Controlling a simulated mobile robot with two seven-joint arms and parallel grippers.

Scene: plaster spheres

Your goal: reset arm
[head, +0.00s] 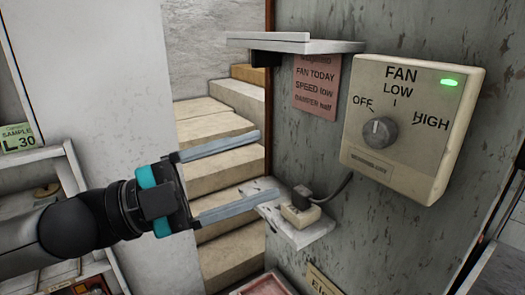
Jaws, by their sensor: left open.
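My left gripper (268,163) reaches in from the left. Its two long grey fingers are spread wide apart with nothing between them. The lower fingertip appears close to the small lower shelf (314,231); I cannot tell whether they touch. The fan control box (415,125) is on the wall to the right, apart from the gripper. Its grey knob (380,132) sits below the OFF, LOW and HIGH marks, and its exact setting is hard to read. A green light (449,82) on the box is lit. My right gripper is not in view.
A white upper shelf (300,45) juts out above a pink note (316,85). A plug block (300,212) with a dark cable sits on the lower shelf. Stone steps (220,180) lie behind the gripper. A shelf unit (50,152) stands at the left.

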